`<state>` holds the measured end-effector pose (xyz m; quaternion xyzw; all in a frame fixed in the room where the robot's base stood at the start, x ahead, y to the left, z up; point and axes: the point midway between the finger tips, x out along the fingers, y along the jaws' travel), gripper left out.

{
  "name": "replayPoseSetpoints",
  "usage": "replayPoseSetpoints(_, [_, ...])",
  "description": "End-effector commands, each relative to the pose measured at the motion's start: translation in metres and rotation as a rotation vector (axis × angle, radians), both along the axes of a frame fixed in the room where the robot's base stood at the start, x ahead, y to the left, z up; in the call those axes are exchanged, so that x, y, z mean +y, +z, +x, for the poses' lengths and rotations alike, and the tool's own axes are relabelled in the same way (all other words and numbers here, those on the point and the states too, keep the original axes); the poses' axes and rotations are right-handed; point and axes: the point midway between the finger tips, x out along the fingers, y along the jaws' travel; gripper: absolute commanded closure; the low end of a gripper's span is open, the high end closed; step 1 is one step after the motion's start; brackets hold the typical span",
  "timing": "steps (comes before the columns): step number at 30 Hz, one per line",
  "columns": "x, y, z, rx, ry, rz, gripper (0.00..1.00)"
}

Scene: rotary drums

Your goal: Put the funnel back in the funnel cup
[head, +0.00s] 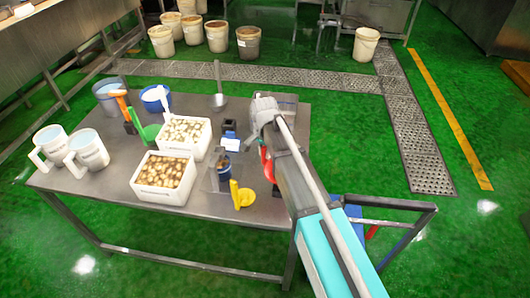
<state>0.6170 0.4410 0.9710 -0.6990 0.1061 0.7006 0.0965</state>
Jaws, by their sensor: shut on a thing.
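My gripper (266,133) is over the right part of the table, at the end of my arm. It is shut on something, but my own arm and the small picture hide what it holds. A red piece (267,163) shows just below the gripper, partly behind the arm; I cannot tell if it touches the gripper. I cannot make out a funnel for certain.
Two white tubs (165,196) of pale brown pieces stand on the metal table (110,215). White jugs (88,153), a blue bucket (156,97), orange and green scoops (147,131) and a ladle (218,99) are further left and back. The table's front left is clear.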

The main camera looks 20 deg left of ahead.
Motion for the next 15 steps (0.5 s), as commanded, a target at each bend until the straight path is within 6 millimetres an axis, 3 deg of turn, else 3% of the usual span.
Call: replayPoseSetpoints(15, [0.0002, -0.0101, -0.0002, 0.000, 0.000, 0.000, 1.00])
